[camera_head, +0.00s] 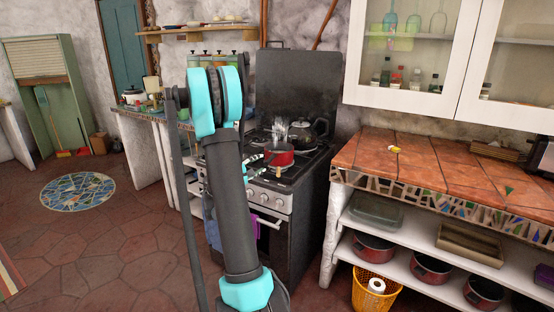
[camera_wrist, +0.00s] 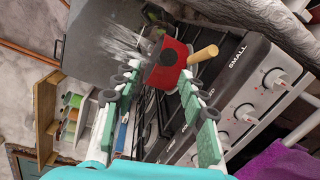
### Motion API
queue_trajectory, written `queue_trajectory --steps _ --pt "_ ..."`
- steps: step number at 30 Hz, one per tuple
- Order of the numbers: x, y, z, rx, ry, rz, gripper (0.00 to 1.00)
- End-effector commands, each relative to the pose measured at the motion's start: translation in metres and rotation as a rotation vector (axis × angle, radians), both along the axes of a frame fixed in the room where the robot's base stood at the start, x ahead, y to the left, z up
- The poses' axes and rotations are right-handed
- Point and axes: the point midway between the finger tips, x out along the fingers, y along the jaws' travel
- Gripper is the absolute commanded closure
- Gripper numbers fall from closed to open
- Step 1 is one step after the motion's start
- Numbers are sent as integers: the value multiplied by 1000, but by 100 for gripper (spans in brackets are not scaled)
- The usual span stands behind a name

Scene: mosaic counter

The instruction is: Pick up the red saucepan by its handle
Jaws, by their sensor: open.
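The red saucepan (camera_head: 281,157) sits on the stove top (camera_head: 262,180), towards its front. In the wrist view the saucepan (camera_wrist: 174,52) lies just beyond the fingertips, and its short light wooden handle (camera_wrist: 203,54) points right, outside the right finger. My gripper (camera_head: 255,166) is at the left front of the saucepan in the head view. It is open and empty, with its two teal fingers spread in the wrist view (camera_wrist: 160,73). Whether a fingertip touches the pan I cannot tell.
A dark kettle (camera_head: 309,132) stands behind the saucepan. A raised dark lid (camera_head: 297,88) backs the stove, and knobs line its front (camera_wrist: 245,113). A purple cloth (camera_wrist: 280,163) hangs at the front. The tiled counter (camera_head: 440,167) at right is mostly clear.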

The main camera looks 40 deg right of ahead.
Motion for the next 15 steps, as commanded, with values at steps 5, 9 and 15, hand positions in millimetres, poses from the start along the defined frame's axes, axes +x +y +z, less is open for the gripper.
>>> queue_trajectory --steps 5,9,15 --pt "5 -15 -1 0 0 0 58" --pt "5 -20 -2 1 0 -1 58" --pt "9 -45 -6 0 0 -4 58"
